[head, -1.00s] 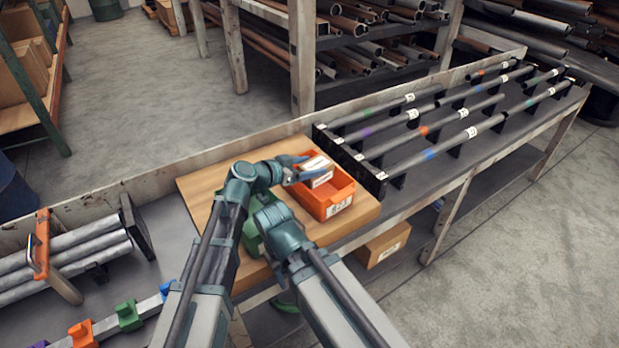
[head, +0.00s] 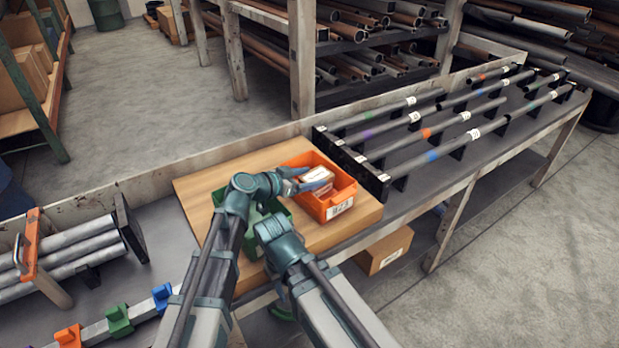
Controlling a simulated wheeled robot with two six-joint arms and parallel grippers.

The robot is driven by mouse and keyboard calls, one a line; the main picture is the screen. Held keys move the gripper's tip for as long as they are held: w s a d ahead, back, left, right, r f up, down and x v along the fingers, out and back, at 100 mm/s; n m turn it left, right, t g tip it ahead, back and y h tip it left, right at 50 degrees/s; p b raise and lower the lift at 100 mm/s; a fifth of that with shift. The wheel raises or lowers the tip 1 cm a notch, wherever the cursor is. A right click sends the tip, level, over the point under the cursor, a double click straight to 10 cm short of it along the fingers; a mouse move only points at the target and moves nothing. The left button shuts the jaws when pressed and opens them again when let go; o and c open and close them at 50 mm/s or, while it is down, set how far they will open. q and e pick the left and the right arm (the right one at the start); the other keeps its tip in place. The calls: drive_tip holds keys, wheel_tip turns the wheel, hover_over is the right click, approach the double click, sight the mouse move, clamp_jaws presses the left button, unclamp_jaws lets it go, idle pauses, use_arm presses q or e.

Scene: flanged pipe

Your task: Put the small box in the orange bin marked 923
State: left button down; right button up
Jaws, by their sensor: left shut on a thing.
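The orange bin (head: 341,198) stands on a wooden board on the bench in the head view. A white label shows on its front, but I cannot read the number surely. The small box (head: 318,174), brown with a white top, is inside the bin's opening, below the rim line as seen from here. My left gripper (head: 308,184) reaches in over the bin's left side and is shut on the small box. Whether the box touches the bin floor is hidden. My right arm comes in at the bottom; its gripper's fingers cannot be made out.
A green bin (head: 254,232) stands left of the orange bin, partly behind my arms. The wooden board (head: 205,187) has bare room at its left. A rack of marked pipes (head: 437,125) fills the bench to the right. A cardboard box (head: 384,250) sits below.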

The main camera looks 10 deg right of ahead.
use_arm(q)
unclamp_jaws()
drive_tip(key=shift+r+p, duration=0.8)
drive_tip(key=p+v, duration=0.2)
drive_tip(key=v, duration=0.5)
drive_tip(key=shift+a, duration=0.2)
drive_tip(key=shift+s, duration=0.1)
